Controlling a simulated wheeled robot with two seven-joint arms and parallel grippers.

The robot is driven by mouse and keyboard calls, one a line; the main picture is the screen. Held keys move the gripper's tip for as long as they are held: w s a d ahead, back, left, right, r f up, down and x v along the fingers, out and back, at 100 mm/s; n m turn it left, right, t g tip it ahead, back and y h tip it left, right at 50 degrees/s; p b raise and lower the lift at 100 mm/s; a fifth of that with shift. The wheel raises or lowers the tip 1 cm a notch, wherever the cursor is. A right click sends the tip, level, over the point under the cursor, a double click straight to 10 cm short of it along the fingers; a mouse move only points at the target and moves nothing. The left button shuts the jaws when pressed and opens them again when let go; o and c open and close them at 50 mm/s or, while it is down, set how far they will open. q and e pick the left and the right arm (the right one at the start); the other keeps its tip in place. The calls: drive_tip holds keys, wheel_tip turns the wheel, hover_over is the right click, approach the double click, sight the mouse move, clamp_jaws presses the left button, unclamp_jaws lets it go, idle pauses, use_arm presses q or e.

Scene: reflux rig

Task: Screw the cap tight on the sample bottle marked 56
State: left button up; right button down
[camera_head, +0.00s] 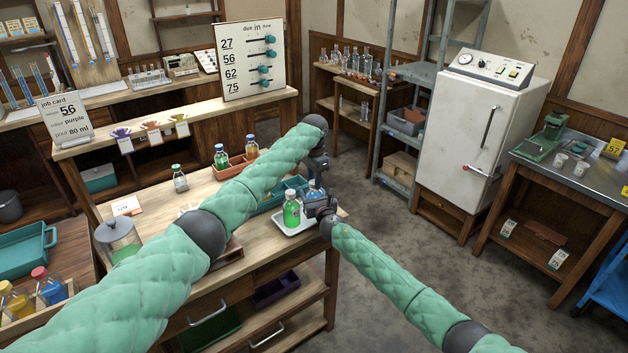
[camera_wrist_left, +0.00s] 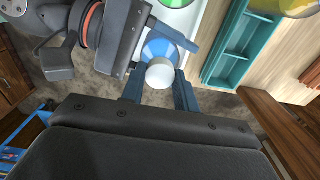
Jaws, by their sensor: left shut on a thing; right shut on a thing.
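A bottle of blue liquid (camera_head: 314,188) stands at the right end of the bench, largely hidden by my grippers in the head view. In the left wrist view the blue bottle (camera_wrist_left: 158,48) is seen from above, with a white cap (camera_wrist_left: 160,73) on top. My left gripper (camera_wrist_left: 160,88) is shut on the cap from above; it also shows in the head view (camera_head: 317,178). My right gripper (camera_head: 318,206) is shut on the bottle's body, below the left one. No number can be read on this bottle.
A green bottle (camera_head: 292,211) stands close by on a white tray (camera_head: 294,229). A teal compartment tray (camera_head: 262,205) lies behind. Orange and green bottles stand in a brown rack (camera_head: 232,170). The job card (camera_head: 66,119) shows 56. Floor is open right of the bench.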

use_arm(q)
drive_tip(key=o, duration=1.2)
drive_tip(key=shift+a, duration=0.1)
drive_tip(key=shift+r, duration=0.15)
wheel_tip(320, 180, up, 12)
drive_tip(key=shift+w+f, duration=0.1)
drive_tip(key=shift+f, duration=0.05)
use_arm(e)
drive_tip(key=shift+c, duration=2.4)
unclamp_jaws()
use_arm(q)
drive_tip(key=shift+f, duration=0.1)
use_arm(e)
drive_tip(key=shift+v, duration=3.9)
use_arm(q)
drive_tip(key=shift+f, duration=0.1)
use_arm(e)
drive_tip(key=shift+f, duration=0.15)
